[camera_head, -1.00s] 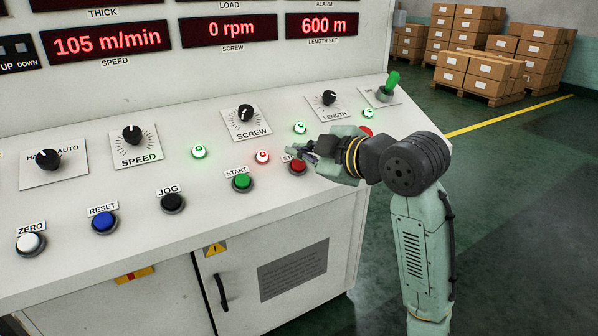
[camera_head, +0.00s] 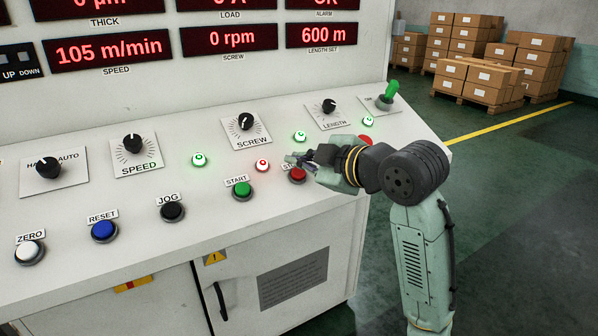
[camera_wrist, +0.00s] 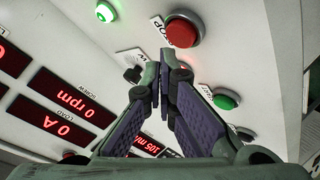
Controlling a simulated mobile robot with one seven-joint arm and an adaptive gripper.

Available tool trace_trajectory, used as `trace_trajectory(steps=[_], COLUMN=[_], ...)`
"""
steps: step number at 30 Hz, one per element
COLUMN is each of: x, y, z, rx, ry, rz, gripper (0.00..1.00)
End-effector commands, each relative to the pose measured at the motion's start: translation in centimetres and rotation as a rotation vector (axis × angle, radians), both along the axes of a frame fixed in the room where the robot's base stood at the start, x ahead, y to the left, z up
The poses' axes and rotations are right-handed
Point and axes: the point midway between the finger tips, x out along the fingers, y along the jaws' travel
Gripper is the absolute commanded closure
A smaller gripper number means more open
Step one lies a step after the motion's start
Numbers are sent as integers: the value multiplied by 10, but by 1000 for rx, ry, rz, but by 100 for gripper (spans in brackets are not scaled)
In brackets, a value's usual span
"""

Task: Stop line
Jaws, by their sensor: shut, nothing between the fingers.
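The red STOP button (camera_head: 297,174) sits on the sloped panel, to the right of the green START button (camera_head: 242,189). Its label is partly hidden by my gripper in the head view. My gripper (camera_head: 290,158) is shut and empty, with its tips just above and beside the STOP button in that view. I cannot tell the exact height of the tips over the panel. The speed display (camera_head: 109,49) reads 105 m/min.
A lit red lamp (camera_head: 263,166) and a green lamp (camera_head: 300,136) are close to the fingers. The LENGTH knob (camera_head: 329,106) and a green-tipped lever (camera_head: 391,90) stand farther back. JOG (camera_head: 172,211), RESET (camera_head: 104,230) and ZERO (camera_head: 29,252) lie leftward.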

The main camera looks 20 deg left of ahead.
Motion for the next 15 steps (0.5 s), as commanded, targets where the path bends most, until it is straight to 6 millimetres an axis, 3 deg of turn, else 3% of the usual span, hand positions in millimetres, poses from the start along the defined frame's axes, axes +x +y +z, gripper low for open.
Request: trace_trajectory(steps=[15], x=[1], y=[1], z=[-5], rx=[0], ry=[0], rz=[0], gripper=[100])
